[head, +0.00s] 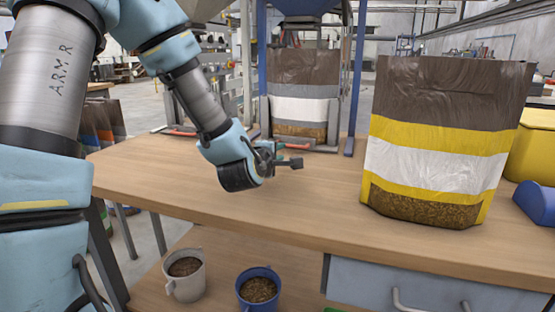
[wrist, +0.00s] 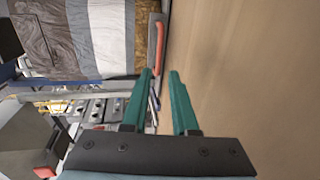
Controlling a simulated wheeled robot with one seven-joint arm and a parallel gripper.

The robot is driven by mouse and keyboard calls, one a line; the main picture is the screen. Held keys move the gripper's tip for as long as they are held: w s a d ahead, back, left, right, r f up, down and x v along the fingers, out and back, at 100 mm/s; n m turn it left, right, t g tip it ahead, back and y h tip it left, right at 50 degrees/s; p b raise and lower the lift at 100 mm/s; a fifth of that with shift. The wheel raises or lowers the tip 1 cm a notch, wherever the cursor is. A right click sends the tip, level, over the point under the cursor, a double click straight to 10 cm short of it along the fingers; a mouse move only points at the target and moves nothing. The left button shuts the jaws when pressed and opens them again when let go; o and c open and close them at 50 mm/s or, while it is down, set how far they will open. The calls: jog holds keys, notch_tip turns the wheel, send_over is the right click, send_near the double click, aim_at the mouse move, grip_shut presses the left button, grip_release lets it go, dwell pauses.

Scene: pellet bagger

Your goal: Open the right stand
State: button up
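The right stand (head: 350,145) stands beyond the table's far edge, between blue posts, with a brown, grey and white bag (head: 302,75) in it. A red part (head: 298,147) shows low at the stand's front. In the wrist view the bag (wrist: 70,35) lies at upper left, with a grey bar (wrist: 160,30) and its red strip along the bag's bottom. My gripper (head: 288,155) is above the far part of the table, in front of the stand. In the wrist view its green fingers (wrist: 160,72) are apart.
A large filled bag (head: 435,160) stands on the table (head: 250,205) at right, beside a yellow bin (head: 535,150) and a blue object (head: 537,203). A white mug (head: 186,288) and a blue mug (head: 245,303) sit on the lower shelf. The table's middle is clear.

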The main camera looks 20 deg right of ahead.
aim_at(291, 146)
jog(key=x, duration=1)
jog(key=shift+w+d, duration=0.2)
jog(key=shift+w, duration=0.05)
grip_shut()
dwell(1.1)
